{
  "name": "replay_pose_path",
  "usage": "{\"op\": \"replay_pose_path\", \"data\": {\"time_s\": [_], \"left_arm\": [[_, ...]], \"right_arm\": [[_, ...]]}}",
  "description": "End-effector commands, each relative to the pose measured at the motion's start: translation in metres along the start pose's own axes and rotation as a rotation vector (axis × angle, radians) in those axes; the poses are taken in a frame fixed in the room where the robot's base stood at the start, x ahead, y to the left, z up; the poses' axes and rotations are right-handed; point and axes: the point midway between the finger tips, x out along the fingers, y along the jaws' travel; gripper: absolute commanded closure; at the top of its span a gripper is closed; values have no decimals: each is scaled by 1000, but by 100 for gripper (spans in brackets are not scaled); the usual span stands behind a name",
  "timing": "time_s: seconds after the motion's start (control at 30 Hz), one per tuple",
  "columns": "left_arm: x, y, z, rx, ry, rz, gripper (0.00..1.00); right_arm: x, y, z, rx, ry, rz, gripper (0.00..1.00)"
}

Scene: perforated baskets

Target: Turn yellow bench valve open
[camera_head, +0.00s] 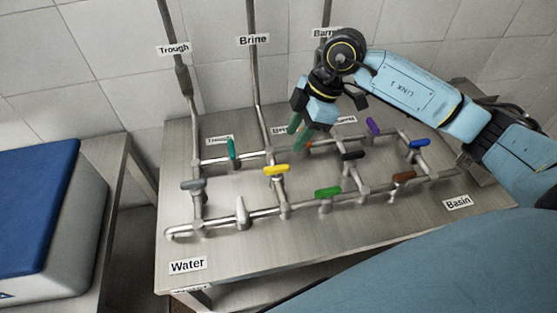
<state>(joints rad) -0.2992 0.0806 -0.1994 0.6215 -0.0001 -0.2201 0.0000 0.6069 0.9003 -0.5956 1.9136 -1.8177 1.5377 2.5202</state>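The yellow valve handle (276,170) is on the pipework on the steel bench, near the middle of the camera_head view. It lies roughly left to right, crosswise to the short pipe under it that runs toward the front. My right gripper (300,135) comes in from the upper right and points down, behind and slightly right of the yellow handle, apart from it in the picture. Its fingers are small and overlap the pipes, so I cannot tell whether they are open or shut. Nothing is clearly held. My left gripper is not in view.
Other handles surround the yellow one: teal (231,149), grey (193,184), white (241,211), green (328,193), black (353,155), brown (403,176), purple (373,127) and blue (419,143). Upright pipes rise along the wall. A blue-topped box (38,205) stands left.

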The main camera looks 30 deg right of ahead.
Motion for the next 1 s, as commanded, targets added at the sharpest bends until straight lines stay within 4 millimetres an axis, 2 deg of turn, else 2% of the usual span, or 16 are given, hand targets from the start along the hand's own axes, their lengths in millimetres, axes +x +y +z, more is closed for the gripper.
{"op": "replay_pose_path", "data": {"time_s": [0.1,0.3,0.5,0.67,0.9,0.93,1.0], "left_arm": [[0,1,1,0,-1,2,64],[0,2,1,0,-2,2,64],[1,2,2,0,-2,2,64],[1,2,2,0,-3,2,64],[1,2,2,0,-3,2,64],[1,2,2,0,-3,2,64],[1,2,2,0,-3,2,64]], "right_arm": [[28,-1,-1,-1,2,-5,63],[68,-1,-1,-1,5,-3,63],[94,0,-2,-3,4,-1,63],[102,0,-1,-3,4,-1,63],[103,0,-1,-3,4,0,63],[103,0,-1,-3,4,0,64],[103,0,-2,-3,4,0,73]]}}
